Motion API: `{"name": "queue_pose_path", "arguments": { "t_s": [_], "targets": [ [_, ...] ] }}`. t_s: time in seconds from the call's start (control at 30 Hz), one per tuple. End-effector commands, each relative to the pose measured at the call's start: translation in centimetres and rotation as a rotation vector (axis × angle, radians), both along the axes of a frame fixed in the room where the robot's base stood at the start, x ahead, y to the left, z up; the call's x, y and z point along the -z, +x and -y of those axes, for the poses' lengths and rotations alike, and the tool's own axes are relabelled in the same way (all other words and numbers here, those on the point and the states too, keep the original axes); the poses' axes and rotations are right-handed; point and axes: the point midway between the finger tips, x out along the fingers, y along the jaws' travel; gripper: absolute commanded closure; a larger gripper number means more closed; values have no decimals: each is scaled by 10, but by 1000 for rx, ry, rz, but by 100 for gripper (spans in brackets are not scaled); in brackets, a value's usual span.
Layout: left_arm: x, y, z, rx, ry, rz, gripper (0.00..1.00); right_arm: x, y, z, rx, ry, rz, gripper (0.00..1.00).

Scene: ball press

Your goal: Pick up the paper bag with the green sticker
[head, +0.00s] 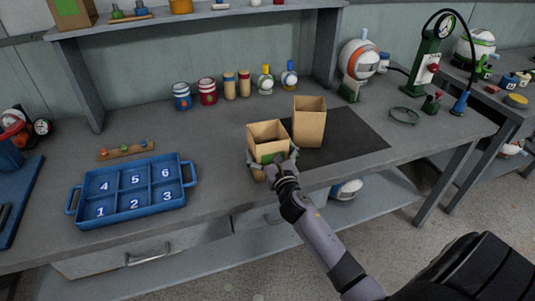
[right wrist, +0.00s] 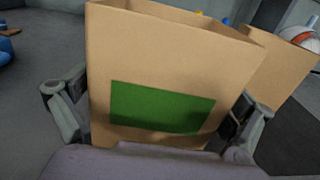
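The paper bag with the green sticker (head: 267,133) is an open-topped brown bag at the front of the workbench. Its green sticker (right wrist: 162,107) faces my right wrist camera, and in the head view the hand partly hides it. My right gripper (head: 272,160) has one finger against each side of this bag, low on it. In the right wrist view both finger pads appear to touch the bag's sides. I cannot tell whether the bag's base is clear of the bench. My left gripper is not in view.
A second paper bag (head: 310,122) stands close behind to the right on a dark mat (head: 350,137). A blue numbered tray (head: 133,190) lies to the left. Jars and bottles (head: 208,91) line the back.

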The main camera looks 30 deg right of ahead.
Motion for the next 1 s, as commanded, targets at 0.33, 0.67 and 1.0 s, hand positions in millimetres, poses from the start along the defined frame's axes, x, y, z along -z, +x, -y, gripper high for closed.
{"name": "queue_pose_path", "arguments": {
  "t_s": [0.33, 0.67, 1.0],
  "targets": [
    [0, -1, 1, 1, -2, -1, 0, 0, 0, 0, 0, 1, 0, 28],
    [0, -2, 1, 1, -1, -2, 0, 0, 0, 0, 0, 1, 1, 40],
    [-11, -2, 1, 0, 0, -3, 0, -25, 0, 0, -2, -5, 5, 40]
  ]
}}
